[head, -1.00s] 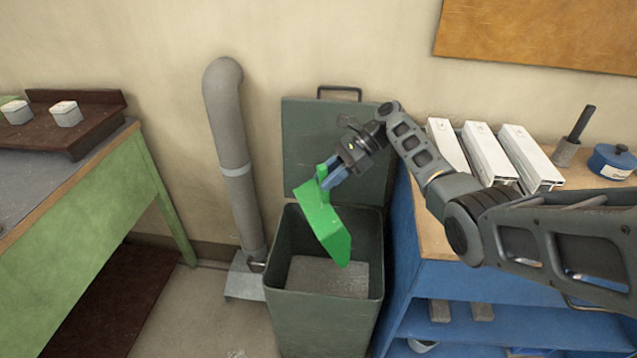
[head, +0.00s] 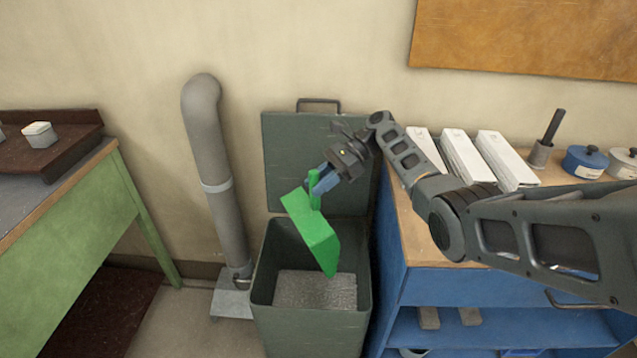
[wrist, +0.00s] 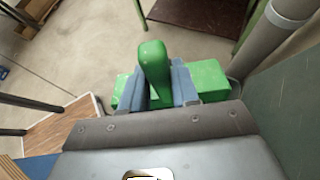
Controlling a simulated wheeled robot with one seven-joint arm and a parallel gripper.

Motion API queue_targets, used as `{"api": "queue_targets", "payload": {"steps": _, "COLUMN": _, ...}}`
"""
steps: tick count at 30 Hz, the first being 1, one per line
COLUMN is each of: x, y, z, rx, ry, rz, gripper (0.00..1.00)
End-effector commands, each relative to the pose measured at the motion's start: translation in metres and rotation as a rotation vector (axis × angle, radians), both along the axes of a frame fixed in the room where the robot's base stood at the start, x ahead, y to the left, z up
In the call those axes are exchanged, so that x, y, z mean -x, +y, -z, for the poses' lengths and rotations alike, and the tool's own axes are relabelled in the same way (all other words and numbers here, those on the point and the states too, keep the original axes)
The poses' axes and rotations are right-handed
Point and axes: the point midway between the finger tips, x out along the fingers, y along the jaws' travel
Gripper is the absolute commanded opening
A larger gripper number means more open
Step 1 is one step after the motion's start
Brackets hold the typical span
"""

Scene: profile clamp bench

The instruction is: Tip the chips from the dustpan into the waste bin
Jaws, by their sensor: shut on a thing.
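My gripper (head: 318,185) is shut on the handle of the green dustpan (head: 313,235). The dustpan hangs tilted steeply over the open waste bin (head: 310,322), its lower corner pointing down into the bin's mouth. In the wrist view the green handle (wrist: 153,72) stands between the blue fingers, with the pan (wrist: 208,82) behind them. The bin is dark green-grey, with its lid (head: 300,160) raised against the wall. A grey speckled layer shows inside the bin. I cannot make out any chips on the dustpan, as its inner face is not clearly seen.
A grey pipe (head: 215,170) stands left of the bin. A blue bench (head: 440,290) with white profiles (head: 470,160) and pots stands close at the right. A green bench (head: 75,220) stands at the left, with bare floor between.

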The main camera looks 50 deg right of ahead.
Motion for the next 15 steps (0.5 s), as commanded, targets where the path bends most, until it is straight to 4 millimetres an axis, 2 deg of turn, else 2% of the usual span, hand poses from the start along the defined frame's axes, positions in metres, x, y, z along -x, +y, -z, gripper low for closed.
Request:
{"api": "queue_targets", "payload": {"steps": 1, "x": -0.001, "y": 0.000, "z": -0.014, "rx": -0.001, "ry": -0.003, "rz": 0.000, "gripper": 0.00}}
{"api": "queue_targets", "payload": {"steps": 3, "x": -0.001, "y": 0.000, "z": -0.019, "rx": -0.001, "ry": -0.002, "rz": 0.000, "gripper": 0.00}}
{"api": "queue_targets", "payload": {"steps": 5, "x": 0.000, "y": 0.000, "z": -0.018, "rx": -0.001, "ry": -0.001, "rz": -0.001, "gripper": 0.00}}
{"api": "queue_targets", "payload": {"steps": 11, "x": 0.000, "y": 0.000, "z": 0.010, "rx": -0.001, "ry": 0.000, "rz": 0.000, "gripper": 0.00}}
{"api": "queue_targets", "payload": {"steps": 15, "x": -0.001, "y": 0.000, "z": -0.003, "rx": 0.000, "ry": -0.003, "rz": -0.001, "gripper": 0.00}}
